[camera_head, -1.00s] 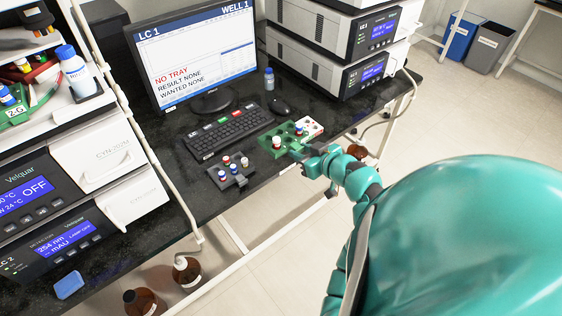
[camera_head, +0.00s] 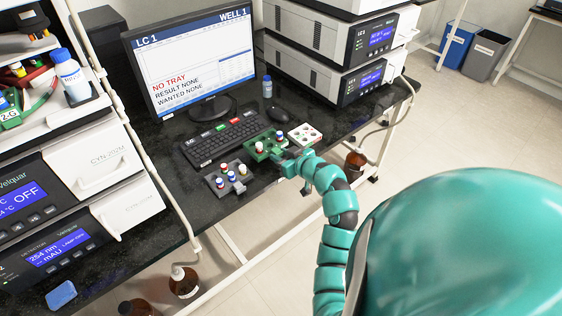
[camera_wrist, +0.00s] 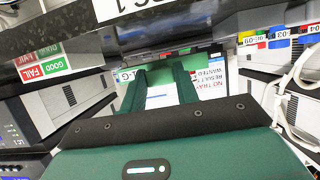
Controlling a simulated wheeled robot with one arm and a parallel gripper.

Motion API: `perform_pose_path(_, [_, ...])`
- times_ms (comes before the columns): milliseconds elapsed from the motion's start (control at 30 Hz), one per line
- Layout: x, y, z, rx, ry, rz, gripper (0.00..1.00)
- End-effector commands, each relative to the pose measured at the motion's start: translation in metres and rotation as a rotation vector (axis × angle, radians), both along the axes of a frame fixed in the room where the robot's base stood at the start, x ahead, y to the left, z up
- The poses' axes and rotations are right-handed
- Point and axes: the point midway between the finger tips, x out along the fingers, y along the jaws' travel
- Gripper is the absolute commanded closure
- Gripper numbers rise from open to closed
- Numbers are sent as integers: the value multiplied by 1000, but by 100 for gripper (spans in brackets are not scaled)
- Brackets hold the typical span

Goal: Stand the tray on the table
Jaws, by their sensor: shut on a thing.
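The green tray (camera_head: 254,155) is near the front of the black table (camera_head: 190,132), in front of the keyboard. My gripper (camera_head: 284,154) is shut on the tray's right front side. I cannot tell whether the tray's underside touches the table.
A grey rack with vials (camera_head: 221,190) sits left of the tray, a white rack with holes (camera_head: 305,136) right of it. Brown bottles (camera_head: 184,282) are below the table edge.

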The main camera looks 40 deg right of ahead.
Motion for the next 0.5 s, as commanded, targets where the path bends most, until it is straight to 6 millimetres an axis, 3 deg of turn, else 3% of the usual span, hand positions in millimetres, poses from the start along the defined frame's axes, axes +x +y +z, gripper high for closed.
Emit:
perform_pose_path(267, [3, 0, -31, 3, 3, 1, 93])
perform_pose_path(500, [3, 0, -33, 0, -1, 1, 93])
